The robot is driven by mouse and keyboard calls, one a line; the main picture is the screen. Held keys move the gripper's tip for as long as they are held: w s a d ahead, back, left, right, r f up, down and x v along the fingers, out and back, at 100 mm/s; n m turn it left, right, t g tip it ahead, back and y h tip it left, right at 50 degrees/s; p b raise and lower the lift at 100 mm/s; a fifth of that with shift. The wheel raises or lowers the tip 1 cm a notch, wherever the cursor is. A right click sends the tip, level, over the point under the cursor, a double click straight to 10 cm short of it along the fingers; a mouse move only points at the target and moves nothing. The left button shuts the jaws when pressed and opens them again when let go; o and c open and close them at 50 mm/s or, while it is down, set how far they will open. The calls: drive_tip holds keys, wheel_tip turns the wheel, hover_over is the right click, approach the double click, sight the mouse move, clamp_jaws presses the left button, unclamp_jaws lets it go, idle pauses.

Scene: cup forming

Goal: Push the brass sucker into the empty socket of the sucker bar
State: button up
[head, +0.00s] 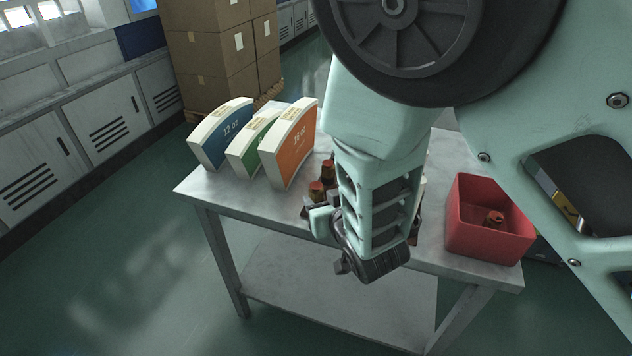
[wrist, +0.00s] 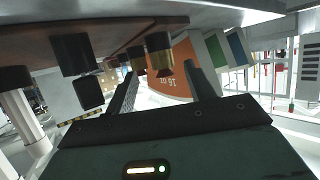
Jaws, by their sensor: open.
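The wrist view is upside down. There, the brass sucker (wrist: 163,66), with a dark upper part, shows between the two fingertips of my gripper (wrist: 159,70). The fingers are spread and I see no firm contact; whether it is seated in anything I cannot tell. The sucker bar is a brown strip (wrist: 110,32) along the top of that view, with black parts (wrist: 70,54) on it. In the head view, my arm hides most of the bar; two copper-brown suckers (head: 316,191) show to its left. The empty socket is not clearly visible.
A grey metal table (head: 225,198) carries three fan-shaped panels: blue (head: 222,135), green (head: 253,143) and orange (head: 293,148), at the left rear. A red bin (head: 480,238) with a copper-brown piece (head: 494,218) inside stands at the right. The table's front left is clear.

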sight(318, 194)
drive_tip(key=shift+x, duration=2.65)
drive_tip(key=shift+a+r, duration=0.15)
drive_tip(key=shift+r, duration=0.05)
drive_tip(key=c, duration=1.1)
